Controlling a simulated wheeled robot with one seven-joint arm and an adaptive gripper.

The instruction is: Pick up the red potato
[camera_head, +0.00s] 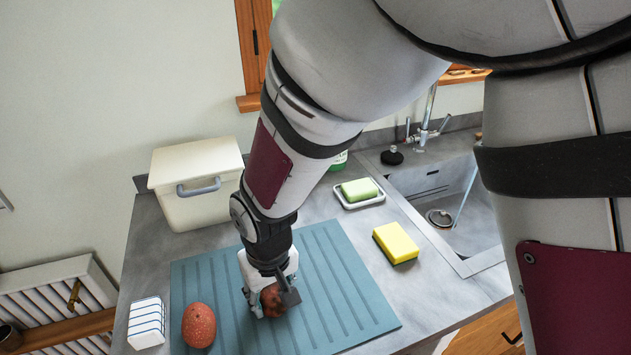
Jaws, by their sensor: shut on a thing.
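My gripper (268,301) points down over the blue ribbed mat (335,285). It is shut on a dark red-brown, mottled, roundish thing (271,298), partly hidden by the fingers. I cannot tell whether this thing is the red potato, nor whether it touches the mat. A red, speckled, egg-shaped thing (199,325) that looks like a red potato rests on the mat's left part, to the left of my gripper and apart from it.
A white and blue striped block (146,323) lies left of the mat. A cream bin (194,184) stands behind. A green soap on a white dish (359,192) and a yellow sponge (396,243) lie right, beside the sink (440,185). The mat's right part is clear.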

